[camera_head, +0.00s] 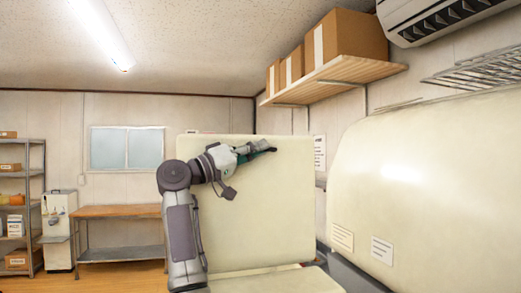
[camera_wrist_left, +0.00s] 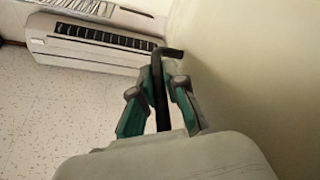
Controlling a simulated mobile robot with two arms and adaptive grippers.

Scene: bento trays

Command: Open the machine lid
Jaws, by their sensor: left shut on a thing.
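The machine lid (camera_head: 262,225) is a flat cream panel standing upright in the middle of the head view. My left gripper (camera_head: 264,149) is at the upper part of the lid, with its arm in front of the panel. In the left wrist view, the fingers of my left gripper (camera_wrist_left: 164,78) are closed around a dark bar-shaped handle (camera_wrist_left: 159,92). The handle's end bends toward the cream lid surface (camera_wrist_left: 245,75) on the right. In the head view the handle is too small to make out. My right gripper is in neither view.
A large rounded cream housing (camera_head: 430,165) with two labels fills the right side. A wooden shelf (camera_head: 335,73) with cardboard boxes hangs above. An air conditioner (camera_head: 440,18) is at the upper right. A table (camera_head: 118,211) and metal rack stand at the left.

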